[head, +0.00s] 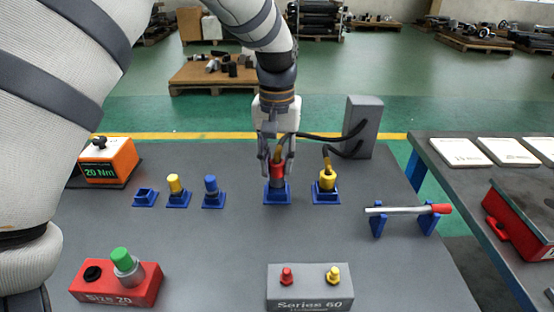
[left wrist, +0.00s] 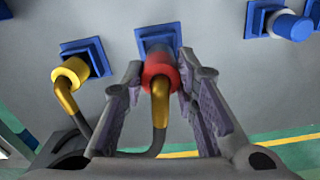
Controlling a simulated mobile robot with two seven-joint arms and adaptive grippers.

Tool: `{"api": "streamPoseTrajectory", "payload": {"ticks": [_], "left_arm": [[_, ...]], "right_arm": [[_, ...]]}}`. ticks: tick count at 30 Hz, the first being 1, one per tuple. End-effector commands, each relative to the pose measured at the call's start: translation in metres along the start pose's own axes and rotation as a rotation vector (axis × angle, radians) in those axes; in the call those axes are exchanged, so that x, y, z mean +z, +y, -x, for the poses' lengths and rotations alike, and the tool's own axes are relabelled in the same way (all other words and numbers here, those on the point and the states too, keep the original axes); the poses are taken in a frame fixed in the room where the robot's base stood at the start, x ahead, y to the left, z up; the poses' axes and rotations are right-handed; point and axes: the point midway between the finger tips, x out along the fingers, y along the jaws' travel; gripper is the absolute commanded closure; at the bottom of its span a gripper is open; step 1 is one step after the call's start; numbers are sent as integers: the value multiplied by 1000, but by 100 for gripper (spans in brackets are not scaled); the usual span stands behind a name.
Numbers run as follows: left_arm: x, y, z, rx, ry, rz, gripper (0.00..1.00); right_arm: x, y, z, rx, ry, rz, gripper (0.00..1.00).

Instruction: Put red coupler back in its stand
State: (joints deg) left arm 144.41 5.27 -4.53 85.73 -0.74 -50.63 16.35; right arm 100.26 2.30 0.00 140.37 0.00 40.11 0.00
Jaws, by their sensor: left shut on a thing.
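The red coupler (head: 278,170) is upright between the fingers of my left gripper (head: 277,158), which is shut on it. Its grey lower end is over the middle of a blue stand (head: 278,198); I cannot tell how deep it sits. In the left wrist view, the red coupler (left wrist: 158,73) is between the two finger pads of the left gripper (left wrist: 160,85), with the blue stand (left wrist: 158,36) just beyond it. A dark hose runs from the coupler's brass elbow. My right gripper is not in view.
A yellow coupler (head: 327,180) stands in the neighbouring blue stand, hose attached to a grey box (head: 363,127). Left are smaller blue stands with yellow (head: 174,184) and blue (head: 211,185) pieces. A torque tester (head: 108,160), a red block (head: 117,288) and a Series 60 block (head: 310,288) are nearby.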

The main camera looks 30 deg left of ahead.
Motion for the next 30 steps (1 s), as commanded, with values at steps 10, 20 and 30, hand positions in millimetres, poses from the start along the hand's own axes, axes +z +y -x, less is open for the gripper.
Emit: {"api": "streamPoseTrajectory", "payload": {"ticks": [10,20,30], "left_arm": [[0,0,-8,0,0,0,100],[0,0,-22,0,0,0,100],[0,0,-29,0,1,0,50]], "right_arm": [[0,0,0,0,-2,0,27],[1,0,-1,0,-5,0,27],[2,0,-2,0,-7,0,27]]}}
